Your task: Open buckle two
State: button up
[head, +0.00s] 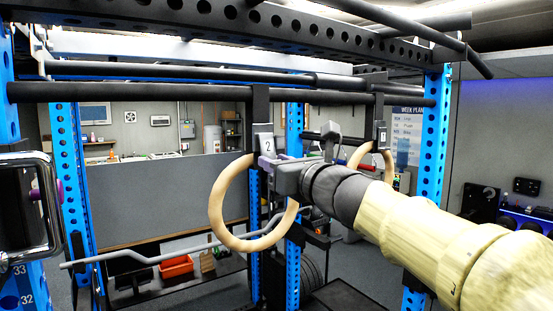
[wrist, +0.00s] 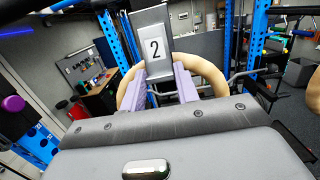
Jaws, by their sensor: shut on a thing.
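Buckle two, a dark piece with a white "2" plate (head: 267,145), hangs on a black strap (head: 260,103) from the rack's bar. It also shows in the wrist view, where its "2" plate (wrist: 155,48) faces me. A pale wooden ring (head: 215,213) hangs below it. My gripper (head: 266,162) comes in from the right, just below the plate. In the wrist view, the purple fingers of my gripper (wrist: 160,72) sit on either side of the buckle's lower part and are shut on it.
A second ring (head: 362,155) hangs to the right on its own strap with a white plate (head: 383,138). Blue rack posts (head: 432,135) and black cross bars (head: 150,92) surround the arm.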

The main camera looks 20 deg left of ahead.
aim_at(270, 156)
jog(key=shift+s+d+r+g+h+p, duration=0.25)
jog(key=shift+r+g+h, duration=0.2)
jog(key=shift+g+h, duration=0.15)
jog(key=shift+s+d+r+g+h+p, duration=0.15)
jog(key=shift+d+r+g+h+p, duration=0.1)
jog(key=shift+r+g+h, duration=0.25)
jog(key=shift+s+d+r+g+h, duration=0.15)
jog(key=shift+r+g+h, duration=0.3)
jog(key=shift+h, duration=0.2)
jog(key=shift+s+d+r+g+h, duration=0.15)
jog(key=shift+r+g+h, duration=0.2)
jog(key=shift+g+h, duration=0.25)
jog(key=shift+r, duration=0.15)
jog(key=o, duration=1)
jog(key=b+v, duration=0.1)
jog(key=v, duration=1.6)
jog(key=shift+r, duration=0.3)
jog(key=shift+d, duration=0.1)
